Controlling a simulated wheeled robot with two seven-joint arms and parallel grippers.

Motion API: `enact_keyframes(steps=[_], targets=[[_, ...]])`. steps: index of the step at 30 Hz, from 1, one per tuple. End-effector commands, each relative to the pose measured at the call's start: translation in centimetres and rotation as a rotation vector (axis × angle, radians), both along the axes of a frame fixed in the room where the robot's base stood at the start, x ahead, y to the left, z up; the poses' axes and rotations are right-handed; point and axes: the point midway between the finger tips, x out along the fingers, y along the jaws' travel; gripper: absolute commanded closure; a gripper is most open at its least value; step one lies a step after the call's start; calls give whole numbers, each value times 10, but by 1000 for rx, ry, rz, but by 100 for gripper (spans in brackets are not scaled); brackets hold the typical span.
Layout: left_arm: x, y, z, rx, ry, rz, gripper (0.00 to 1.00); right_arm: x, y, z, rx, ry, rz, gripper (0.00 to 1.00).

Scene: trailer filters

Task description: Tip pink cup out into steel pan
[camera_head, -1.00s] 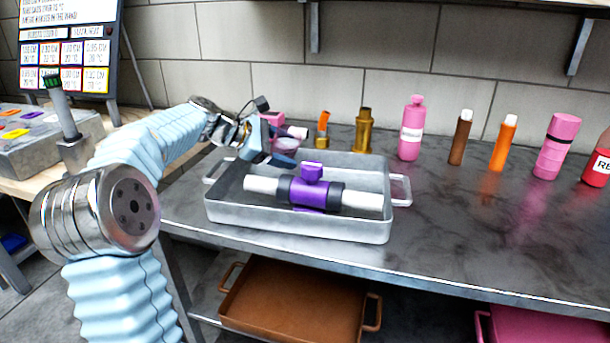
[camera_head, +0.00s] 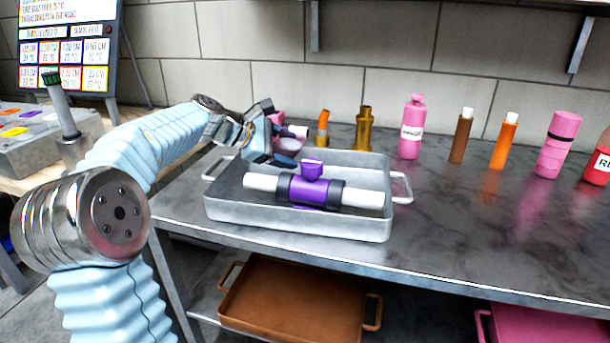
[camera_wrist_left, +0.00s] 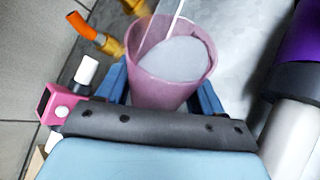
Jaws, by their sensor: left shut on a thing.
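My left gripper (camera_head: 272,155) is shut on the pink cup (camera_head: 290,145), over the back left part of the steel pan (camera_head: 290,228). In the left wrist view, the cup (camera_wrist_left: 158,92) sits between the blue fingers of the gripper (camera_wrist_left: 163,84), its open mouth showing pale grey contents. How far the cup tilts is hard to tell. The pan stands on the grey table and holds a purple fitting (camera_head: 310,190) with white ends and black collars. My right gripper is out of view.
A pink fitting with a white end (camera_wrist_left: 58,108), an orange-topped fitting (camera_head: 323,130) and a brass fitting (camera_head: 364,130) stand behind the pan. A pink bottle (camera_head: 412,128) and several cylinders are further right. The table's front right is clear. A brown tray (camera_head: 290,300) lies below.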

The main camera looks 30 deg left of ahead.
Motion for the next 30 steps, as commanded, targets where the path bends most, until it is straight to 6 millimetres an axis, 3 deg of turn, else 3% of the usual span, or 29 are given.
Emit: enact_keyframes(steps=[30], targets=[[-1, -1, -1, 123, -63, -1, 70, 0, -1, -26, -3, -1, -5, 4]])
